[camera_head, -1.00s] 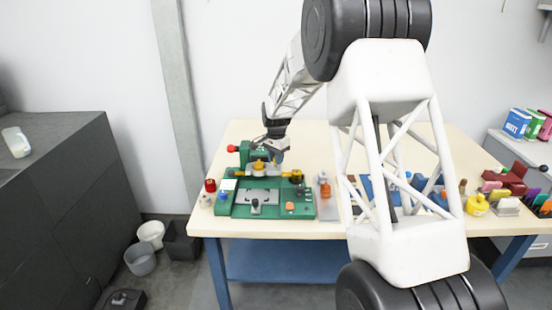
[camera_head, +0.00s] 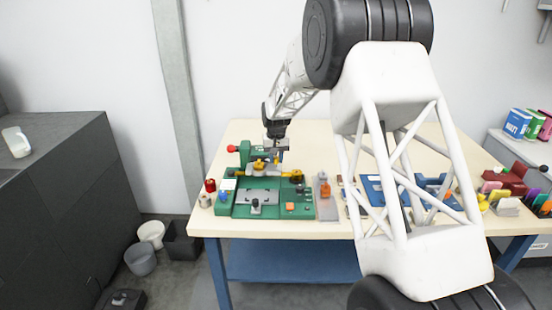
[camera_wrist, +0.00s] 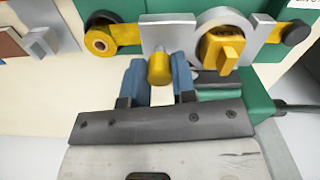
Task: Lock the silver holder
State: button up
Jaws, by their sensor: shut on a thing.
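The silver holder (camera_wrist: 165,35) is a bright metal plate with a round ring at the right, in the wrist view. A yellow block-shaped knob (camera_wrist: 222,52) sits inside its ring. A yellow cylindrical knob (camera_wrist: 159,69) stands out at the plate's lower edge. My gripper (camera_wrist: 160,77) has blue fingers on both sides of this cylindrical knob and is shut on it. In the head view, my gripper (camera_head: 277,157) points down at the back of the green fixture (camera_head: 237,209). The holder is small and partly hidden there.
A red knob (camera_head: 231,149) sticks out left of the fixture. A grey plate with an orange bottle (camera_head: 325,189) stands to its right. My arm covers part of the blue tray (camera_head: 372,186). A yellow bar with dark ends (camera_wrist: 124,34) runs behind the holder.

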aim_at(276, 158)
jog(key=n, duration=0.3)
jog(key=shift+n, duration=2.2)
jog(key=o, duration=0.9)
jog(key=shift+o, duration=0.2)
jog(key=shift+r, duration=0.15)
jog(key=shift+r, duration=3.75)
jog(key=shift+r, duration=0.1)
